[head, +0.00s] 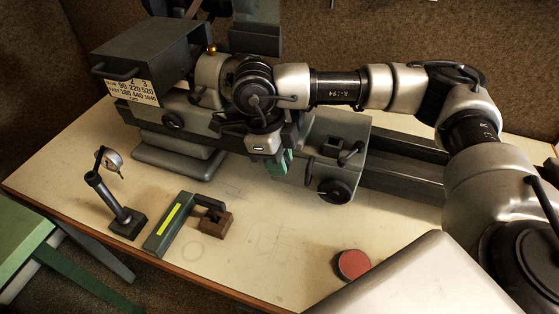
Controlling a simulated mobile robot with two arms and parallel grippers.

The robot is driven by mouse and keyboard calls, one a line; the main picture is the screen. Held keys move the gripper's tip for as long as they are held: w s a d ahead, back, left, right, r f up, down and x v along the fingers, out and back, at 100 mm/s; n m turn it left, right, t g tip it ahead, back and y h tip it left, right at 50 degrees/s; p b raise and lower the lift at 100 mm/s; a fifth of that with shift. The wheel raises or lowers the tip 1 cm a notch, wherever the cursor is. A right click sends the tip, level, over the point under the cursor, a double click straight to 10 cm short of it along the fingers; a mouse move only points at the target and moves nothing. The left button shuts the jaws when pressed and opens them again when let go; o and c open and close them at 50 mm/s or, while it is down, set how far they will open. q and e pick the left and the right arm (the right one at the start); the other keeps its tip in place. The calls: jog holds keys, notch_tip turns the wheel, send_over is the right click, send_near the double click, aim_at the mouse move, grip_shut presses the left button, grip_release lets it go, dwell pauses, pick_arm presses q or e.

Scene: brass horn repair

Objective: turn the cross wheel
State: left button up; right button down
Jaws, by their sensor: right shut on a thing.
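A grey lathe stands along the back of the table, with a speed chart (134,90) on its headstock (150,52). My right arm reaches in from the right, over the lathe carriage (340,133). My right gripper (278,164), with green fingertips, points down at the front of the carriage and is shut on the cross wheel. The wheel is hidden behind the hand and fingers, so its angle cannot be told. A dark handwheel (335,191) on the carriage front is just right of the fingertips, apart from them. My left gripper is out of view.
A dial gauge on a stand (110,188) is at the table's left. Beside it lie a dark green tool with a yellow strip (168,218) and a brown block (215,223). A round red-topped tin (352,264) sits front right. The table (265,235) between is clear.

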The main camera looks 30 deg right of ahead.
jog(key=c, duration=1.4)
grip_release()
jog(key=shift+s+a+f, duration=0.15)
jog(key=shift+s, duration=0.05)
jog(key=shift+o, duration=1.2)
jog(key=shift+s+a, duration=0.1)
jog(key=shift+a, duration=0.05)
jog(key=shift+r, duration=0.25)
jog(key=b+v, duration=0.1)
jog(key=v, duration=0.9)
jog(key=shift+w+r, duration=0.25)
